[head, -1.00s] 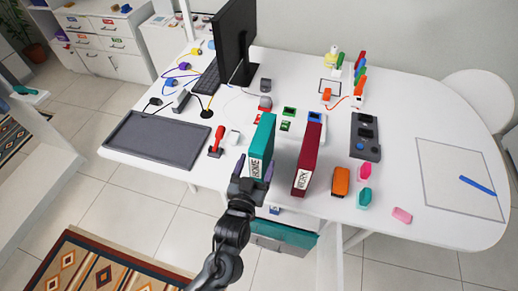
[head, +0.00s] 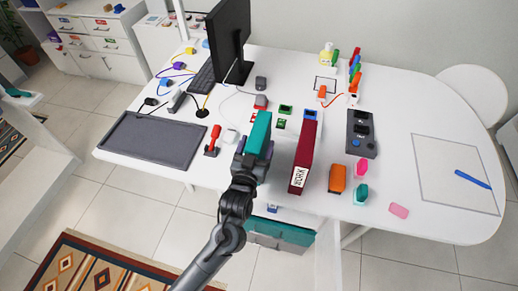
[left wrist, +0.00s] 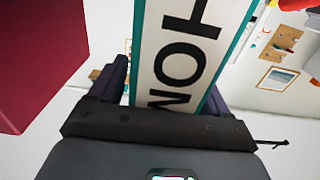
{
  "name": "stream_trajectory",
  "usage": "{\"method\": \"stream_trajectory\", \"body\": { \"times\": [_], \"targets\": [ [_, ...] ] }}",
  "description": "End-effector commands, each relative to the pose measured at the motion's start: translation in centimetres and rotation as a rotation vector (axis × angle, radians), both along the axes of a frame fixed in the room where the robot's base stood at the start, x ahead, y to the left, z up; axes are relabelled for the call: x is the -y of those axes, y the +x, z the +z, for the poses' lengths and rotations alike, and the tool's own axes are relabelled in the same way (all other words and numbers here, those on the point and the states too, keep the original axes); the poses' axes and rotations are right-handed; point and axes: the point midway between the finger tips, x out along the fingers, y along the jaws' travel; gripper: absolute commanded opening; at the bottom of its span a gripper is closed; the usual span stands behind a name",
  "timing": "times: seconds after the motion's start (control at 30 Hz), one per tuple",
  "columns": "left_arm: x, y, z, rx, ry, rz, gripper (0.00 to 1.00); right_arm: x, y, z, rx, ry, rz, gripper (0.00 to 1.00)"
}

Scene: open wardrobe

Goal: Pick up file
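A teal file (head: 258,132) with a white spine label stands upright on the white desk. My left gripper (head: 252,155) is at its front, with one finger on each side of it. In the left wrist view the file (left wrist: 180,55) fills most of the space between the two fingers (left wrist: 165,95). The fingers look about as far apart as before, and firm contact with the file is not visible. The label's lower part is hidden by the gripper in the head view. A maroon file (head: 303,155) labelled WORK stands just to the right. My right gripper is not in view.
A red-handled stamp (head: 212,142) and a dark desk mat (head: 153,138) lie to the left. An orange item (head: 337,178) and a grey device (head: 361,134) stand right of the maroon file. The monitor (head: 232,40) is behind. The desk's right side is mostly clear.

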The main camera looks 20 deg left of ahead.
Motion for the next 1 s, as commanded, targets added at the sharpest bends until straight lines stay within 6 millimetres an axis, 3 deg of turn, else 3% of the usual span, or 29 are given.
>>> {"method": "stream_trajectory", "body": {
  "times": [0.07, 0.5, 0.83, 1.0],
  "targets": [
    [0.0, 0.0, 0.0, 0.000, 0.000, 0.000, 0.65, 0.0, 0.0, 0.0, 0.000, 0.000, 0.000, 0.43],
    [0.0, 0.0, 0.0, 0.000, 0.000, 0.000, 0.00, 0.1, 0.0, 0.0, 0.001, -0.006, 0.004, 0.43],
    [0.0, 0.0, 0.3, 0.003, -0.001, 0.000, 0.00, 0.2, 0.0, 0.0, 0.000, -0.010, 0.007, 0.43],
    [0.0, 0.0, 1.7, 0.006, -0.001, 0.000, 0.00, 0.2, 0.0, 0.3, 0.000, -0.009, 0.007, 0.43]
  ]
}}
